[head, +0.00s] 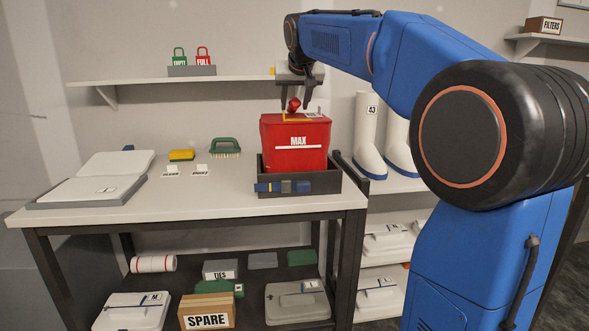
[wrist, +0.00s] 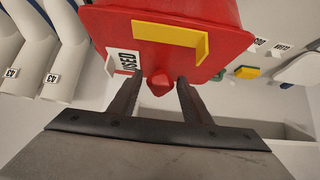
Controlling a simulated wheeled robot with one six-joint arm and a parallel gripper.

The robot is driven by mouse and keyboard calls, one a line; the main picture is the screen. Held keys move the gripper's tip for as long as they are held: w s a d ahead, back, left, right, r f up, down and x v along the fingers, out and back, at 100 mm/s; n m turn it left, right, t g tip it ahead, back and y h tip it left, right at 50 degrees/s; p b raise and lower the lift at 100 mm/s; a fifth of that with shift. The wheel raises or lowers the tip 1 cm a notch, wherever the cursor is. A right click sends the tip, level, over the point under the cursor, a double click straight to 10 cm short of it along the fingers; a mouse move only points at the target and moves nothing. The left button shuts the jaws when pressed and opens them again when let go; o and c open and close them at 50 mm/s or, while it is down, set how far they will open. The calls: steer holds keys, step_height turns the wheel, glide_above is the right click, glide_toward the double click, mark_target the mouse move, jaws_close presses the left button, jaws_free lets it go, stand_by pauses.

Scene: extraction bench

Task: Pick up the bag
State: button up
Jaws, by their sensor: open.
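The red bag (head: 281,152), marked MAX with a white line, stands upright in a dark open tray (head: 326,183) on the bench. A red knob (head: 293,104) rises from its top, with a yellow handle-like strip (head: 297,119) beside it. My gripper (head: 307,103) points down above the bag's top. In the wrist view my gripper (wrist: 155,82) is open, its two fingertips close to either side of the red knob (wrist: 160,83). Contact with the knob cannot be told. The bag's top (wrist: 225,25), yellow strip (wrist: 170,38) and a USED label (wrist: 124,63) also show there.
The bench (head: 220,198) also bears a pale tray with white pads (head: 95,185), a yellow sponge (head: 181,155) and a green brush (head: 225,147). White boots (head: 368,140) stand at the right.

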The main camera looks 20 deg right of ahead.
steer(key=shift+x, duration=0.85)
jaws_close()
steer(key=shift+r, duration=0.1)
step_height(320, 180, up, 10)
stand_by(0.4)
